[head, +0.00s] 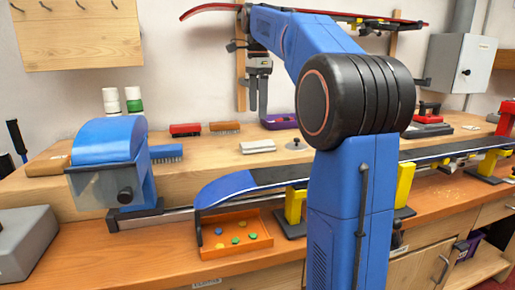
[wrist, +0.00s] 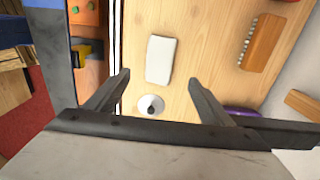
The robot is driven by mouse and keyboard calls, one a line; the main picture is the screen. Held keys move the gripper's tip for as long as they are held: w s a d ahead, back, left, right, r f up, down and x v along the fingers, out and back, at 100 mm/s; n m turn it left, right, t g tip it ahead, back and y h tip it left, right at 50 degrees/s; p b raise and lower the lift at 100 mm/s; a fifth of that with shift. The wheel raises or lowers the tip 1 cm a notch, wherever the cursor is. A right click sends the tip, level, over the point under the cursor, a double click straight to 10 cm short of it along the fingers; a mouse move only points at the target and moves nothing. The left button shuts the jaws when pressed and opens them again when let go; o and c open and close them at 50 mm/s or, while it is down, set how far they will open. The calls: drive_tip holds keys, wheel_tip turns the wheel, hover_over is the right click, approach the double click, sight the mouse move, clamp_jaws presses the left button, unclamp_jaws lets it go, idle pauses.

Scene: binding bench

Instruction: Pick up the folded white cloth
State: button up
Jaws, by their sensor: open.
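The folded white cloth (head: 258,146) lies flat on the raised wooden shelf of the bench, left of my arm in the head view. It also shows in the wrist view (wrist: 160,59), as a pale rounded rectangle beyond the fingertips. My gripper (head: 258,103) hangs above and behind the cloth in the head view, clear of the shelf. In the wrist view its two fingers (wrist: 159,78) are spread wide apart with nothing between them. The cloth is fully visible and apart from the gripper.
A round metal disc with a dark knob (wrist: 151,105) sits beside the cloth. A wooden brush (wrist: 262,41) lies to the right in the wrist view. A purple tray (head: 281,121) is behind. An orange tray (head: 236,250) with several coloured pieces and a blue ski (head: 228,186) are in front.

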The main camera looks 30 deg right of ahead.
sight(257, 143)
wheel_tip(257, 143, down, 12)
drive_tip(key=shift+a+r, duration=0.1)
idle(0.5)
drive_tip(key=c, duration=1.1)
